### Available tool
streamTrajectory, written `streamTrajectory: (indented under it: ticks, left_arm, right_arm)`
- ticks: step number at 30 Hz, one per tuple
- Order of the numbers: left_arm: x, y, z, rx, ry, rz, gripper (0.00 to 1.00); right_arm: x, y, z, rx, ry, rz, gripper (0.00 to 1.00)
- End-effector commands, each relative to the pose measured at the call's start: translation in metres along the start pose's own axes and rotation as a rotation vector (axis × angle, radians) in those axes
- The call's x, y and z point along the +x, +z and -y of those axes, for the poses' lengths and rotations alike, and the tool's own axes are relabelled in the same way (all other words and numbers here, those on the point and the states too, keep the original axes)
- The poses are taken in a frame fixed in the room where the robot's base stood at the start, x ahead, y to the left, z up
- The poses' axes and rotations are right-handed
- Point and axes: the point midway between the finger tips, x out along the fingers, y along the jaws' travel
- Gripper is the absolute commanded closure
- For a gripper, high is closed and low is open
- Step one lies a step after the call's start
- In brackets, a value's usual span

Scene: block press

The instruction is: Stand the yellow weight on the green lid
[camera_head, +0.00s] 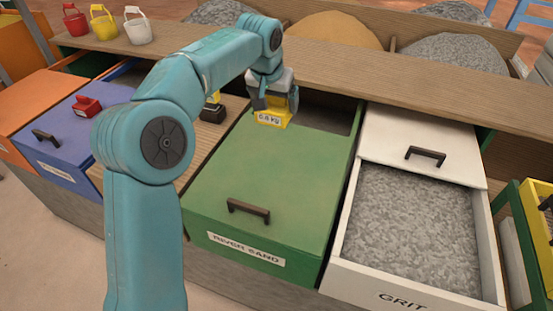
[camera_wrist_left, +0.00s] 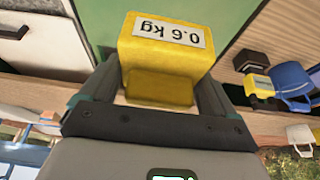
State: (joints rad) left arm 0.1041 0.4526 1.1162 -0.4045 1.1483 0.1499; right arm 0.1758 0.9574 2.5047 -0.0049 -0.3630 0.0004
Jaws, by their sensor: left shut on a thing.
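The yellow weight (camera_head: 271,119) carries a 0.6 kg label and is between the fingers of my left gripper (camera_head: 274,101). In the left wrist view the weight (camera_wrist_left: 165,48) fills the space between the two fingers, which are shut on it. It is over the far part of the green lid (camera_head: 270,170), which covers most of the river sand bin and has a dark handle toward the front. I cannot tell whether the weight touches the lid. My right gripper is not in view.
The grit bin (camera_head: 410,225) to the right is partly open, with its white lid (camera_head: 425,145) pushed back. A blue lid (camera_head: 70,135) with a red object stands left. A dark weight (camera_head: 212,113) sits on the wooden strip. Small buckets (camera_head: 104,25) line the back shelf.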

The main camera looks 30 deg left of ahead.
Motion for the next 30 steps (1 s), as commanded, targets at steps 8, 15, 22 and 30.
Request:
streamTrajectory:
  ticks: [8, 15, 22, 30]
  left_arm:
    - [0.074, 0.031, -0.002, -0.001, -0.001, 0.0, 0.69]
    - [0.112, 0.046, -0.004, -0.001, 0.0, -0.004, 0.69]
    - [0.136, 0.057, -0.004, -0.001, 0.001, -0.002, 0.69]
    - [0.155, 0.064, -0.004, -0.001, 0.0, -0.006, 0.69]
  right_arm:
    - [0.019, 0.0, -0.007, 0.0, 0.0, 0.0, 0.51]
    - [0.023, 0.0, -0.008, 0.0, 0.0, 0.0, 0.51]
    - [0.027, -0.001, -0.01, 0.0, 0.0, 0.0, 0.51]
    - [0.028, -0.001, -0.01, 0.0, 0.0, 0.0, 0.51]
